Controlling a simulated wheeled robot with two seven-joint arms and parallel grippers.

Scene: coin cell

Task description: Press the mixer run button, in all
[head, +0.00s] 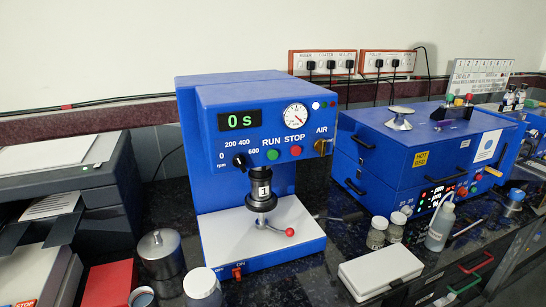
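The mixer (237,92) is a blue machine with a white base, standing upright on the dark counter in the middle of the head view. Its green run button (272,154) is on the front panel under the word RUN. The red stop button (296,150) is just to its right. The display (240,121) reads "0 s". A speed knob (240,161), a round gauge (295,115) and an air lever (323,146) are also on the panel. A red rocker switch (237,272) sits at the base between OFF and ON. Neither of my grippers is in view.
A second blue machine (385,160) stands at the right. A white box (380,270), small jars (377,232) and a wash bottle (440,226) are in front of it. A metal jar (160,250) and a red box (108,285) stand at the left. The space before the run button is clear.

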